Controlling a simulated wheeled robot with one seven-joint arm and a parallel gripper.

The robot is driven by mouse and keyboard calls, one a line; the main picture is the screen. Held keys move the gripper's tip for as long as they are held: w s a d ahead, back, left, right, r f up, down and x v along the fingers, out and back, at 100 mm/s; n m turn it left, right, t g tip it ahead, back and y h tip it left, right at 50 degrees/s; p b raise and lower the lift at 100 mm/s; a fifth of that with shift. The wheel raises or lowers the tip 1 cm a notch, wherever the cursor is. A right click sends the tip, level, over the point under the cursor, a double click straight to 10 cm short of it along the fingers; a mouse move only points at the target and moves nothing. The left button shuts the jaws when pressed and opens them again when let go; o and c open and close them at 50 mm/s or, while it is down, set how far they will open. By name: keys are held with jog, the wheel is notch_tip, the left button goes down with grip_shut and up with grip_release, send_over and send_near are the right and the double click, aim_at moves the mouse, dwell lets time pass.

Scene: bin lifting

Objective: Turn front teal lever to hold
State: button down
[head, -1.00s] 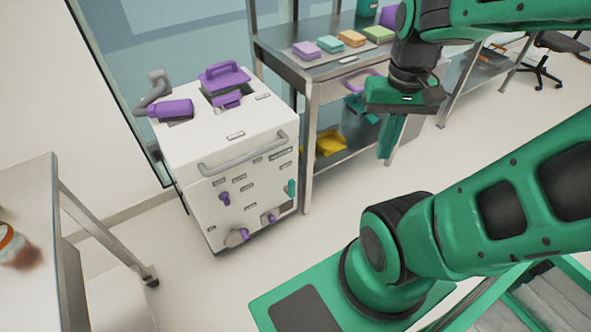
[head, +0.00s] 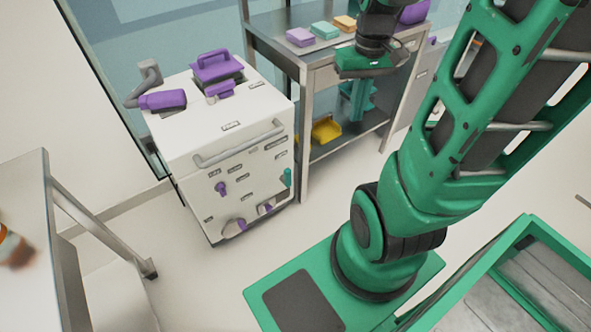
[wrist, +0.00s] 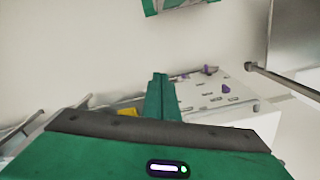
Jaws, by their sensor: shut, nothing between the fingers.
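The teal lever (head: 287,178) is a small upright handle at the right side of the white cabinet's front face (head: 205,205). My gripper (head: 357,98) is in the air to the right of the cabinet and above the lever, well apart from it, in front of the shelf unit. Its green fingers are together and empty, pointing down in the head view. In the wrist view, the shut fingers (wrist: 160,88) stand in front of the cabinet front (wrist: 205,98), where purple knobs show. I cannot make out the teal lever there.
Purple knobs (head: 221,188) and a grey bar handle (head: 240,145) are on the cabinet front. A metal shelf unit (head: 305,125) with coloured blocks and a yellow bin (head: 326,130) stands to its right. A metal table (head: 50,190) is at left. Floor before the cabinet is clear.

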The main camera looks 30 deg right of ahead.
aim_at(286, 176)
jog(key=w+d+f+n, duration=0.2)
jog(key=w+d+f, duration=0.3)
jog(key=w+f, duration=0.35)
jog(key=w+d+f+n+t+y, duration=0.1)
jog(key=w+f, duration=0.3)
jog(key=f, duration=0.7)
jog(key=w+d+f+n+t+y, duration=0.1)
jog(key=w+f, duration=0.4)
jog(key=f, duration=0.6)
jog(key=w+d+f+n+t+y, duration=0.1)
jog(key=w+f, duration=0.4)
jog(key=f, duration=0.6)
jog(key=d+t+y, duration=0.1)
jog(key=y, duration=0.1)
jog(key=shift+w+d+f+n+t+y, duration=0.15)
jog(key=shift+d+n+t+y, duration=0.15)
jog(key=shift+d+y, duration=0.1)
jog(key=w+a+f, duration=0.3)
jog(key=a+f, duration=0.5)
jog(key=shift+w+a, duration=0.25)
jog(key=shift+a, duration=0.15)
